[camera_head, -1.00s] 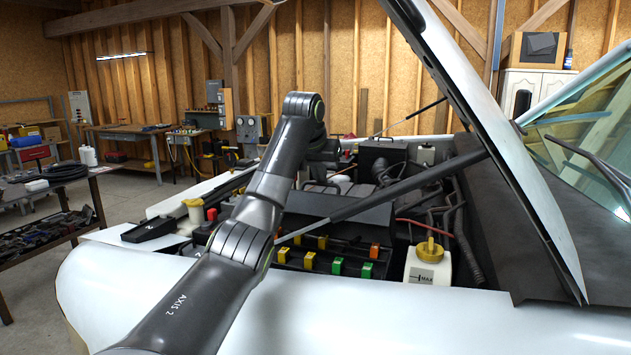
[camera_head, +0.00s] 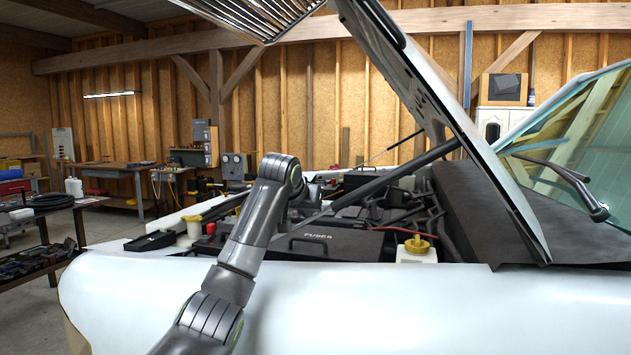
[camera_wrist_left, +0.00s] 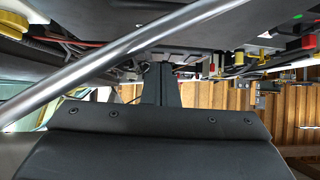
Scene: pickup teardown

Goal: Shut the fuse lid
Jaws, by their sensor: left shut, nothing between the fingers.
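The black fuse lid (camera_head: 345,246), lettered FUSES and with a handle at its left, lies about flat in the engine bay in the head view. No coloured fuses show below it there; the fender hides its near edge, so I cannot tell if it is fully seated. My left arm crosses in front of its left end, and my left gripper is mostly hidden behind the arm. In the left wrist view my left gripper (camera_wrist_left: 160,75) is shut and empty, its tips near dark engine-bay parts. Contact with the lid is unclear. My right gripper is not in view.
The raised hood (camera_head: 440,110) and its slanting prop rod (camera_head: 395,178) stand over the bay. A white reservoir with a yellow cap (camera_head: 417,246) is right of the lid. The white fender (camera_head: 400,300) lies in front. A workbench (camera_head: 110,170) stands far left.

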